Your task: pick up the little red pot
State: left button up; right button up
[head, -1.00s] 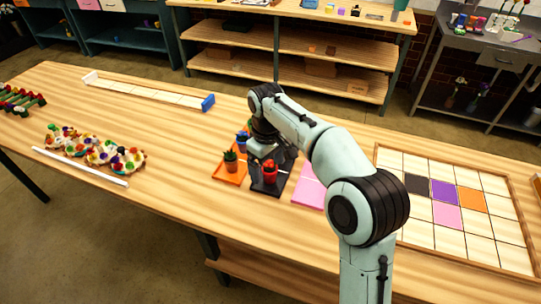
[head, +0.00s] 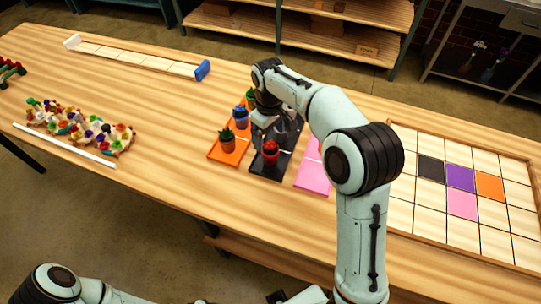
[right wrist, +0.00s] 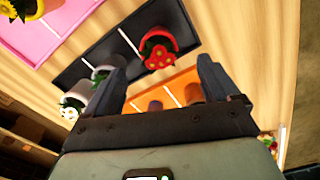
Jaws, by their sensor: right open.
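The little red pot (head: 271,157) with a red-flowered plant stands upright on the black tray (head: 266,174) in the head view. In the right wrist view, the red pot (right wrist: 158,40) shows just beyond the fingertips, roughly in line with the gap between them. My right gripper (right wrist: 162,64) is open and empty, with its fingers apart. In the head view, my right gripper (head: 268,122) is just behind the pot, and its fingertips are hard to make out. My left arm shows only at the bottom left; its gripper is not in view.
An orange tray (head: 224,157) with several plant pots lies left of the black tray. White pots (right wrist: 103,70) stand on the black tray. A pink tray (head: 312,180) lies to the right. A tile grid (head: 430,220) is farther right. The table front is clear.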

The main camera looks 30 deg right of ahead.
aim_at(270, 144)
jog(key=shift+w+f, duration=0.1)
jog(key=shift+f, duration=0.5)
notch_tip(270, 144, down, 5)
jog(key=shift+d+r+b, duration=0.1)
jog(key=shift+r+b, duration=0.1)
jog(key=shift+b, duration=0.1)
jog(key=c, duration=1.4)
